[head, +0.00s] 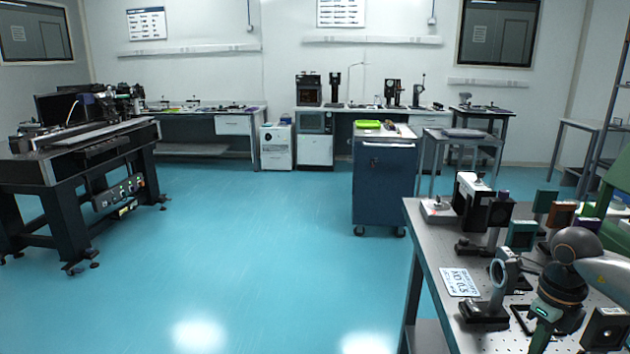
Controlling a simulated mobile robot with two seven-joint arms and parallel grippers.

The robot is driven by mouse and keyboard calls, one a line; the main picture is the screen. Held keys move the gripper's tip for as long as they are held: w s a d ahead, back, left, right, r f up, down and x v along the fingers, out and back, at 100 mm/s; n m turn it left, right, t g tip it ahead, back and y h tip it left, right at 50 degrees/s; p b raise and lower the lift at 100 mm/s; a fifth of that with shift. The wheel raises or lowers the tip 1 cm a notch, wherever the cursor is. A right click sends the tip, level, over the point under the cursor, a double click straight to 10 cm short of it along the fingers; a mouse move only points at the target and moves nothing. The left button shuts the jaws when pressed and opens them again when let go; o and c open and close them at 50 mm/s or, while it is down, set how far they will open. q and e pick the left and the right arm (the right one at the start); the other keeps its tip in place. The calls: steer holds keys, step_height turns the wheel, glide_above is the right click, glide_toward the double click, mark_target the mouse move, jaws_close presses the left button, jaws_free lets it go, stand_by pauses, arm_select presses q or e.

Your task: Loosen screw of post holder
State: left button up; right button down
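An optical table (452,295) with a grey perforated top stands at the right. Near its front left, a ring-shaped mount (500,272) stands upright on a short post in a post holder with a dark base (484,316). The holder's screw is too small to make out. My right arm comes in from the right edge. Its gripper (544,322), with green parts, points down low over the table, to the right of that base and apart from it in the picture. Its fingertips are not clear enough to tell open from shut. My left gripper is not in view.
A white printed card (460,282) lies left of the post. A white and black device (474,200), green-framed mounts (521,236) and a dark box (606,328) crowd the table. A blue cabinet (384,185) stands behind; the floor to the left is clear.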

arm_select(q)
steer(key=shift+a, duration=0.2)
arm_select(e)
steer(key=shift+s+d, duration=0.2)
steer(key=shift+s, duration=0.1)
stand_by(0.3)
arm_select(q)
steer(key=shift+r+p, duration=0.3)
steer(key=shift+p, duration=0.1)
